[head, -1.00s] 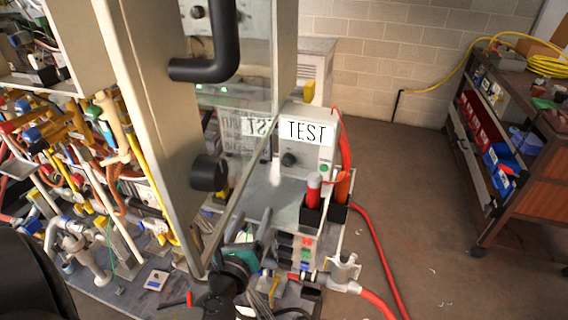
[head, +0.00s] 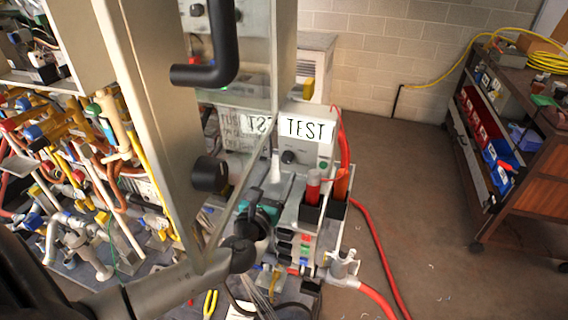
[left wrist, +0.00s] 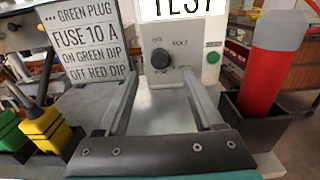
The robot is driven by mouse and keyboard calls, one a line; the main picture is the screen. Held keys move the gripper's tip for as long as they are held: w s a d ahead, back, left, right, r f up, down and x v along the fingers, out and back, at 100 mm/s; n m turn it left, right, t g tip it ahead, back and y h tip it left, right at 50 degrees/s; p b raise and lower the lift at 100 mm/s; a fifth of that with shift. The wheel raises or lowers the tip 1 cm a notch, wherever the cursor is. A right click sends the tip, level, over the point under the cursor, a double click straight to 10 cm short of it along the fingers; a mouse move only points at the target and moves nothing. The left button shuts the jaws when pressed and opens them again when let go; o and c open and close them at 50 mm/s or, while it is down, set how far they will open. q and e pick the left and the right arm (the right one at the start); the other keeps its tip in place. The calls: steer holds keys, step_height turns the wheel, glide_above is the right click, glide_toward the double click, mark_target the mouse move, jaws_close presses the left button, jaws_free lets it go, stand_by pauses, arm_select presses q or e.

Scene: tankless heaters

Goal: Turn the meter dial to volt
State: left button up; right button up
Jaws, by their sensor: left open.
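The meter is the grey box with the TEST sign (head: 306,129) in the head view. Its black round dial (head: 290,157) is on the front face, and it also shows in the left wrist view (left wrist: 161,59). The word VOLT is printed to the dial's upper right; another label above it is hard to read. My left gripper (head: 264,180) is open and empty, pointing at the meter over the grey bench top. In the left wrist view its fingers (left wrist: 158,77) straddle the line to the dial. I cannot tell whether they reach it. My right gripper is not in view.
A green button (left wrist: 213,57) sits right of the dial. A red-handled probe (left wrist: 262,82) stands in a black holder at right. A sign with fuse text (left wrist: 82,43) stands at left. A clear panel and a black handle (head: 212,60) are close to my left arm.

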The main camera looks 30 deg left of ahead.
mark_target(286, 160)
arm_select(q)
steer(key=shift+x, duration=2.8)
steer(key=shift+c, duration=0.2)
steer(key=shift+s, duration=0.1)
jaws_close()
